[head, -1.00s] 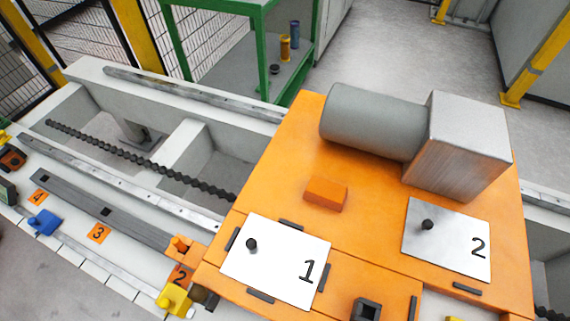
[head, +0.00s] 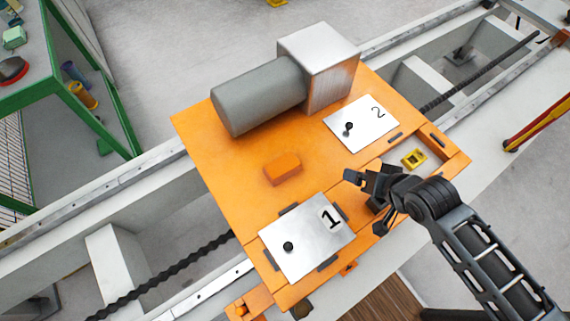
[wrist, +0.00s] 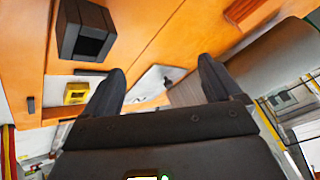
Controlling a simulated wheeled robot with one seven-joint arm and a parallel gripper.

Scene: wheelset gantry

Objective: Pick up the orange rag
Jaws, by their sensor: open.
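I see nothing that is clearly a cloth rag. A small orange block-like piece (head: 282,168) lies on the orange carriage top, between the grey cylinder and plate 1; I cannot tell whether it is the rag. Its edge seems to show at the top of the wrist view (wrist: 245,10). My gripper (head: 366,203) is open and empty, above the carriage's right part, to the right of the orange piece and apart from it. In the wrist view both fingers stand apart, with nothing between them (wrist: 160,82).
The orange carriage (head: 215,150) bears a grey cylinder (head: 255,97) with a metal block (head: 325,65), plate 1 (head: 300,240) and plate 2 (head: 355,125). A yellow piece (head: 414,158) sits right. A black hollow block (wrist: 85,35) is near my gripper. A green-framed table (head: 60,88) stands upper left.

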